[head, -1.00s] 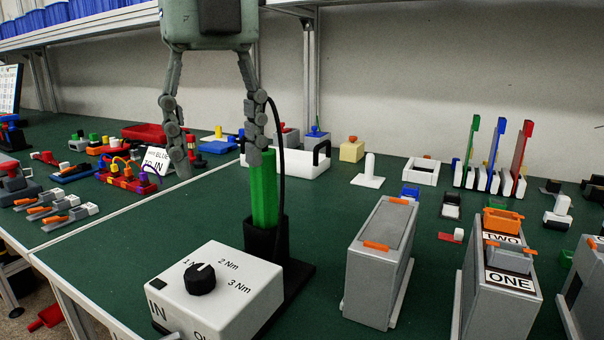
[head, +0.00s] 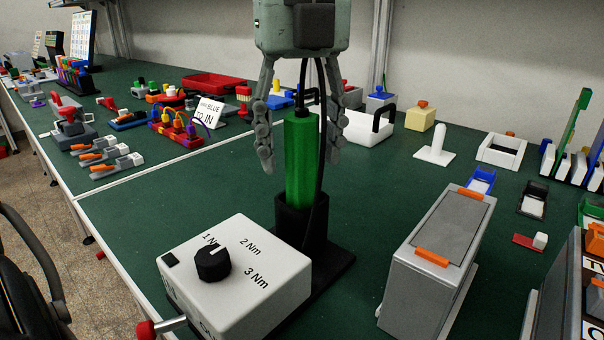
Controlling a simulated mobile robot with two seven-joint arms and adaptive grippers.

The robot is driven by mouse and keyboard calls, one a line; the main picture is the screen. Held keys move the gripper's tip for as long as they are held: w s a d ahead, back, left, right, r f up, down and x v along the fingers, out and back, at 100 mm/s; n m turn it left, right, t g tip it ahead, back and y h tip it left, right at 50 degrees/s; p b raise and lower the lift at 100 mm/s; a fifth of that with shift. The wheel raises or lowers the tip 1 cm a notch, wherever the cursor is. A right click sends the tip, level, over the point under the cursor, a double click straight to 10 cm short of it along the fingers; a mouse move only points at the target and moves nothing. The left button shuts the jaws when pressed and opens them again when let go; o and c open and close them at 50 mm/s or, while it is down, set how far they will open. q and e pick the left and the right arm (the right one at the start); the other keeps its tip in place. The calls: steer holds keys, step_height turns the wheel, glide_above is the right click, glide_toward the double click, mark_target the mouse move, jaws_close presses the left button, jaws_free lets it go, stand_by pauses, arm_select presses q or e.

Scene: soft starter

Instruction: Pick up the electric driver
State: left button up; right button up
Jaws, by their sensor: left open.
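The electric driver (head: 300,158) is a green upright cylinder with a black cable at its top. It stands in a black holder (head: 299,219) behind the white torque box. My left gripper (head: 301,158) comes down from above with its fingers spread, one on each side of the driver's upper part. Gaps show between both fingers and the green body, so I see no contact. My right gripper is not in view.
The white torque box (head: 262,283) with a black knob stands just in front of the holder. A grey box (head: 433,262) with orange tabs stands to the right. A white post (head: 437,142) and several coloured parts lie farther back.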

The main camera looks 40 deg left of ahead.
arm_select(q)
steer(key=shift+f, duration=0.65)
steer(key=shift+w, duration=0.1)
steer(key=c, duration=1.3)
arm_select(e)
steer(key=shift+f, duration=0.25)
arm_select(q)
steer(key=shift+o, duration=0.2)
steer(key=shift+r, duration=0.15)
step_height(320, 180, up, 18)
steer(key=p, duration=0.1)
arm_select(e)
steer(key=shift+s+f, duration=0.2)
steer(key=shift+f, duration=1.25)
